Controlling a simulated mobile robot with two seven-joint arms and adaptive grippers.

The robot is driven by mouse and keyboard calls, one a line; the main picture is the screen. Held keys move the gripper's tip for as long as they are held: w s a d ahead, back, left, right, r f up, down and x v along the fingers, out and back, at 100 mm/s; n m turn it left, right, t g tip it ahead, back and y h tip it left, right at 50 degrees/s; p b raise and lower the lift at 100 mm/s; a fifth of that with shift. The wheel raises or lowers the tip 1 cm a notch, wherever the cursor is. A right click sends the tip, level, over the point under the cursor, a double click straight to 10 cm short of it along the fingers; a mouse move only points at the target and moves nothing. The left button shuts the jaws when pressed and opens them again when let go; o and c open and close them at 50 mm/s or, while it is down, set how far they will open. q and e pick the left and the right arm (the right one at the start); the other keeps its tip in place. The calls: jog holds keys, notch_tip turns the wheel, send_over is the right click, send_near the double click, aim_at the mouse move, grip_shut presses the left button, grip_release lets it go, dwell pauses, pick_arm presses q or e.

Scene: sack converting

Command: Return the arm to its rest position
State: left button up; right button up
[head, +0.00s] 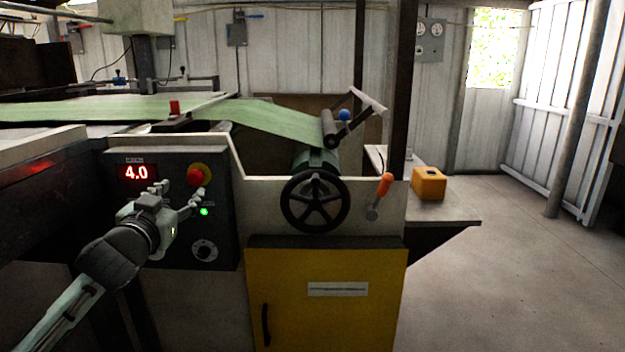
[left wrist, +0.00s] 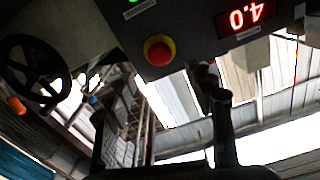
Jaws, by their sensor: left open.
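My left gripper (head: 177,194) is open and empty in front of the dark control panel (head: 224,228) of the machine. Its fingers point at the panel, near the red emergency button on its yellow collar (head: 199,175). I cannot tell from the head view whether they touch the panel. In the left wrist view the red button (left wrist: 158,51) appears ahead of the dark fingers (left wrist: 222,100), apart from them. A red display reads 4.0 (head: 137,172). A green light (head: 204,212) glows, with a round knob (head: 204,250) below it. My right gripper is not in view.
A black handwheel (head: 315,201) and an orange-handled lever (head: 379,197) stand right of the panel. A yellow cabinet door (head: 330,300) is below. A yellow box (head: 428,183) sits on a side shelf (head: 455,213). Green web (head: 270,118) runs over the machine. The floor at right is clear.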

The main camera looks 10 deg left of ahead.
pick_arm(q)
jog(key=s+d+f+g+p, duration=0.15)
jog(key=s+f+g, duration=0.3)
jog(key=f, duration=0.85)
jog(key=s+d+f+g+p, duration=0.1)
jog(key=s+d+f+g, duration=0.3)
jog(key=f, duration=1)
jog(key=s+d+f+m+g+h, duration=0.1)
jog(key=s+d+f+g, duration=0.2)
jog(key=s+f, duration=0.5)
jog(key=s+d+f+g+h+p, duration=0.1)
jog(key=s+d+f+g+h, duration=0.1)
jog(key=s+d+f, duration=0.3)
jog(key=s+f+g, duration=0.1)
jog(key=s+f, duration=0.3)
jog(key=s, duration=0.4)
jog(key=shift+d+f+m, duration=0.15)
jog(key=shift+d+m, duration=0.2)
jog(key=shift+m, duration=0.05)
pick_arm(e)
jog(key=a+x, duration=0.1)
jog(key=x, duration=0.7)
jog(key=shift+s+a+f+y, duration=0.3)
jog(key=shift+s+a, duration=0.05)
pick_arm(q)
jog(key=shift+w, duration=0.1)
